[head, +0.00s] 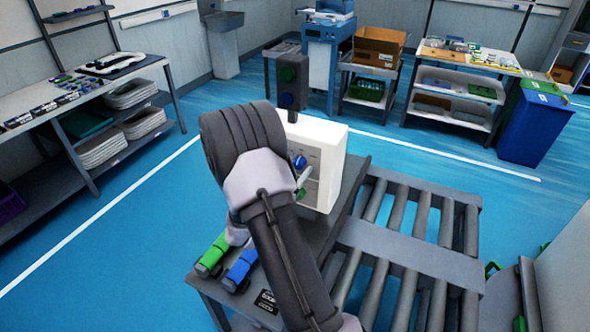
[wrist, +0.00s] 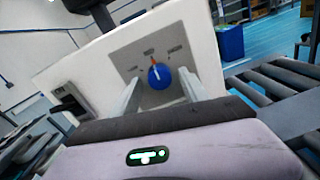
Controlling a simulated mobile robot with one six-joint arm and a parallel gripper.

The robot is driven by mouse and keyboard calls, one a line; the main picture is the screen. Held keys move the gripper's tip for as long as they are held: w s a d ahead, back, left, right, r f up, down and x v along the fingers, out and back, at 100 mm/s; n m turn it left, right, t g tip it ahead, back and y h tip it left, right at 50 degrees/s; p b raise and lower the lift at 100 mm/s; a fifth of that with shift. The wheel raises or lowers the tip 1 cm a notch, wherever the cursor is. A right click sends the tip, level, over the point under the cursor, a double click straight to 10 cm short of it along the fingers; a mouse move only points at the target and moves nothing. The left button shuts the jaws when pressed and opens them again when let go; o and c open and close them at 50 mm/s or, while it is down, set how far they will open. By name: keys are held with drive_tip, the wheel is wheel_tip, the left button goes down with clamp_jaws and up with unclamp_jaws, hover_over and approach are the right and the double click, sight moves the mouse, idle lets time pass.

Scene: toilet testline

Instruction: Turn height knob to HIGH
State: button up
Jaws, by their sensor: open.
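The height knob (wrist: 159,76) is a round blue knob with a white pointer line, on the grey panel (wrist: 131,54) of a white box (wrist: 77,65). An orange mark sits by the knob; the panel's small labels are too blurred to read. In the head view the knob (head: 300,162) shows on the box's (head: 328,150) front face, beside my arm. My gripper (wrist: 162,92) is open, with one pale finger on each side of the knob. I cannot tell whether the fingers touch it. In the head view my arm hides most of the gripper and part of the panel.
The box stands on a dark table (head: 350,215) beside a roller conveyor (head: 410,245).

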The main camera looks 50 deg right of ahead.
clamp_jaws()
drive_tip(key=shift+f+m+b, duration=0.1)
drive_tip(key=shift+m+b, duration=0.2)
drive_tip(key=shift+b, duration=0.1)
drive_tip(key=m+b, duration=0.1)
drive_tip(key=b, duration=0.1)
drive_tip(key=shift+f+m+b, duration=0.15)
drive_tip(key=shift+m+b, duration=0.15)
drive_tip(key=shift+m, duration=0.1)
drive_tip(key=m+b, duration=0.3)
drive_tip(key=b, duration=0.1)
drive_tip(key=shift+m+b, duration=0.3)
drive_tip(key=m+b, duration=0.3)
drive_tip(key=b, duration=0.2)
drive_tip(key=shift+w, duration=0.1)
drive_tip(key=shift+r+m+b, duration=0.25)
drive_tip(key=shift+m+b, duration=0.55)
drive_tip(key=shift+r, duration=0.15)
